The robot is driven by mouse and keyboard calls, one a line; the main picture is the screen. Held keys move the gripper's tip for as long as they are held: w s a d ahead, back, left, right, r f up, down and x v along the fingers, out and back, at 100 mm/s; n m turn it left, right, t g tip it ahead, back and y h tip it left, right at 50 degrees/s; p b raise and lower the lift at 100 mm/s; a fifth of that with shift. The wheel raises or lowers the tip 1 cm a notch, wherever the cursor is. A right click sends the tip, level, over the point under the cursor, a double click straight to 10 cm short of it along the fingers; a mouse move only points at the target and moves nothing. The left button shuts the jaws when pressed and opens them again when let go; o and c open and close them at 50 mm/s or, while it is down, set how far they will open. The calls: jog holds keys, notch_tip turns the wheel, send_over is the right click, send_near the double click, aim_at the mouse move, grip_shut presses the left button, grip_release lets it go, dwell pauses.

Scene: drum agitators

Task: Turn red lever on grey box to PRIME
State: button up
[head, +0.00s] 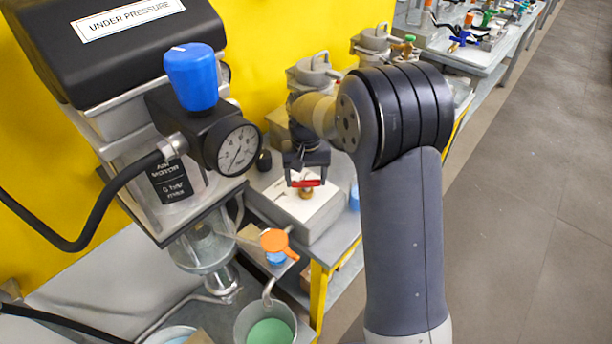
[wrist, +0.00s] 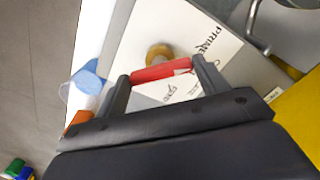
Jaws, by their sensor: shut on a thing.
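The red lever (head: 306,183) sits on a brass stem on top of the grey box (head: 322,222), which has a white label plate. My gripper (head: 306,177) reaches down over the box and is shut on the red lever. In the wrist view the red lever (wrist: 161,71) lies between my two fingertips, with the brass stem (wrist: 159,52) just beyond it. The word PRIME (wrist: 208,38) is printed on the white plate to the upper right of the lever. A second word is printed near the lever, partly covered by my gripper.
A black unit with a pressure gauge (head: 237,147) and blue knob (head: 194,77) stands left of the box. An orange-handled valve (head: 277,242) and a pail of green liquid (head: 270,331) are in front. Metal pots stand behind. Open floor lies to the right.

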aim_at(306, 181)
dwell(0.4)
jog(key=o, duration=1)
notch_tip(306, 181, up, 11)
jog(key=shift+f, duration=0.1)
